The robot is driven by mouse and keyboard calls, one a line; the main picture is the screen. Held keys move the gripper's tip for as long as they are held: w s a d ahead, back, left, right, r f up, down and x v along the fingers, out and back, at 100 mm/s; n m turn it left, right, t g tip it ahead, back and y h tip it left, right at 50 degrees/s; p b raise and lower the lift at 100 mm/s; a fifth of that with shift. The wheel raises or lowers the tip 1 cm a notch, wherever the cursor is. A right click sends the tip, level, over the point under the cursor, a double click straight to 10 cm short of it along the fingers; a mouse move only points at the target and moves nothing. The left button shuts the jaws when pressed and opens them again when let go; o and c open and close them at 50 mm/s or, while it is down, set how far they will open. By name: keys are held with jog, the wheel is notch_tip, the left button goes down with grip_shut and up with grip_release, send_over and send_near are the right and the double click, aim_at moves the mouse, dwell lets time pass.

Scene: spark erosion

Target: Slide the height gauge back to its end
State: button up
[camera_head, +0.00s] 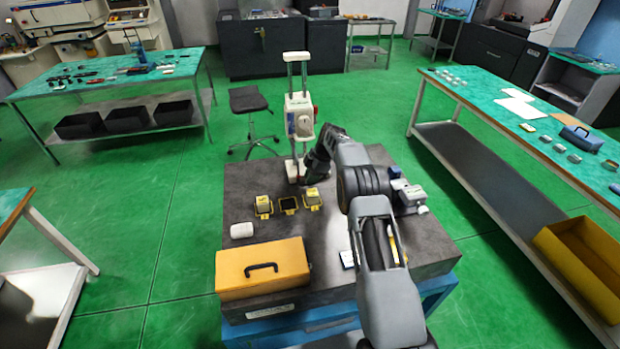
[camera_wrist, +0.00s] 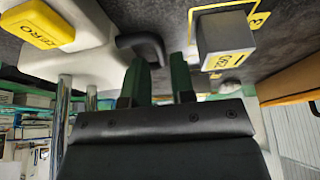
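The height gauge (camera_head: 300,112) stands upright at the far edge of the dark granite plate (camera_head: 240,190), with a white body on two metal columns. In the wrist view its white base (camera_wrist: 85,55) shows at the upper left, with a yellow ZERO block (camera_wrist: 42,22) and a curved black handle (camera_wrist: 145,44). My gripper (camera_head: 314,176) is low beside the gauge's base, on its near right side. The left finger is close to the handle; contact cannot be told.
A grey block with a yellow label (camera_wrist: 224,42) is close right of my fingers. A yellow toolbox (camera_head: 262,278) and white object (camera_head: 242,230) stand nearer. Small grey items (camera_head: 408,195) lie right of my arm.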

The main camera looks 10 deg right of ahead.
jog(key=shift+a+f, duration=0.25)
jog(key=shift+f, duration=0.45)
jog(key=shift+c, duration=0.4)
grip_shut()
jog(key=shift+d, duration=0.1)
